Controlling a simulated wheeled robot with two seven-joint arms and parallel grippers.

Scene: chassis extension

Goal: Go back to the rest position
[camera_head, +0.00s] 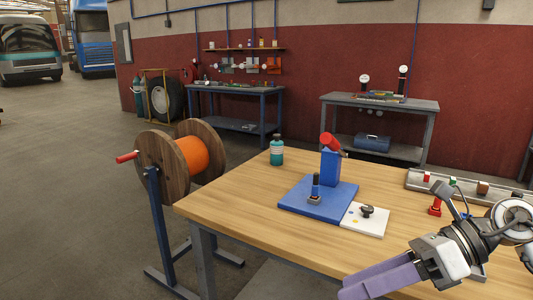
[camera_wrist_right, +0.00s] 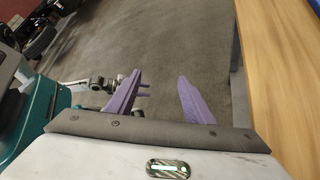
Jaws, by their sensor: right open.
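My right gripper (camera_head: 378,282) is low at the right of the head view, by the front edge of the wooden table (camera_head: 240,212). Its two purple fingers are apart, with nothing between them in the right wrist view (camera_wrist_right: 160,90). There the fingers are over the floor, with the table edge to the right. A small grey and purple mechanism (camera_wrist_right: 105,84), which looks like my left gripper, shows partly behind one finger; its jaws are too small to judge. My left arm is not in the head view.
The table holds a blue base (camera_head: 290,207) with a red-topped blue post (camera_head: 330,160), a white plate (camera_head: 372,226), a teal bottle (camera_head: 277,151) and a parts tray (camera_head: 417,186). An orange cable reel (camera_head: 170,158) stands left of the table. Floor further left is clear.

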